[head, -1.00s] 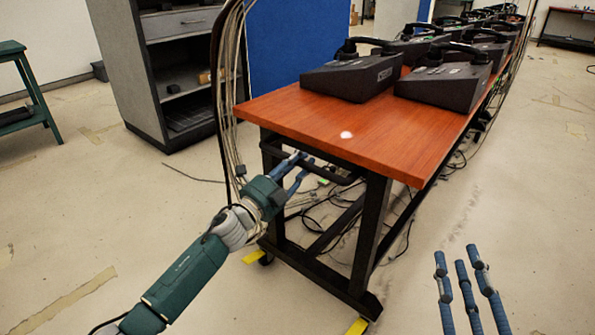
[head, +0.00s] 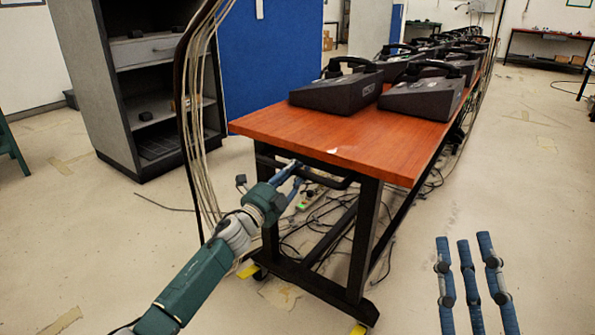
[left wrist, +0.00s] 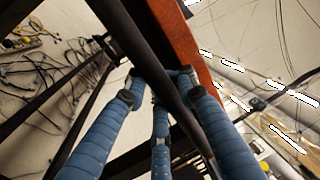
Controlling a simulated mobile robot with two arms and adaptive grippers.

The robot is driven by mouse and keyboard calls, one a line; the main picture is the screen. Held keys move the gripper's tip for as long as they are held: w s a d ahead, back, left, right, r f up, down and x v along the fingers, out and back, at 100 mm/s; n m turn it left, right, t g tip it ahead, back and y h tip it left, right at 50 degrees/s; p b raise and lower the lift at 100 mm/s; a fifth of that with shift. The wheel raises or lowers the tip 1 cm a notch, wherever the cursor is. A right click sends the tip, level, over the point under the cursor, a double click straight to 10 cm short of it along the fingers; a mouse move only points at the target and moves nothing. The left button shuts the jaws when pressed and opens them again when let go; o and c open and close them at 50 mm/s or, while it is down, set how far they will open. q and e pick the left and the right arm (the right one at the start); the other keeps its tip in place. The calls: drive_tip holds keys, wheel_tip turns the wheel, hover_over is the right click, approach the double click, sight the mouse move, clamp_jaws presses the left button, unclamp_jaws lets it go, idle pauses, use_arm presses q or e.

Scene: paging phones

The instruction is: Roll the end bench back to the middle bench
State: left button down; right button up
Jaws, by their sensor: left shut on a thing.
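The end bench (head: 330,150) has a red-brown top on a black wheeled frame, close in front of me. A black push handle (head: 335,184) runs under its near edge. My left gripper (head: 298,172) is shut on this handle near its left part. In the left wrist view, the blue fingers (left wrist: 160,82) wrap around the dark bar (left wrist: 150,55), under the red edge of the top. My right gripper (head: 468,250) is empty, fingers spread and apart from the bench. The middle bench is not clearly distinguishable behind the phones; any gap between benches is hidden.
Black desk phones (head: 340,90) stand in rows along the tops. Cables hang down left of the bench and lie on the floor beneath it. A grey cabinet (head: 125,80) and blue panel (head: 265,60) stand left.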

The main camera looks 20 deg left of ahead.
use_arm(q)
drive_tip(key=shift+s+d+f, duration=0.1)
drive_tip(key=shift+d+f, duration=0.05)
drive_tip(key=shift+f, duration=0.35)
drive_tip(key=c, duration=1.5)
unclamp_jaws()
drive_tip(key=shift+o, duration=0.2)
drive_tip(key=shift+r, duration=0.15)
drive_tip(key=v, duration=1.2)
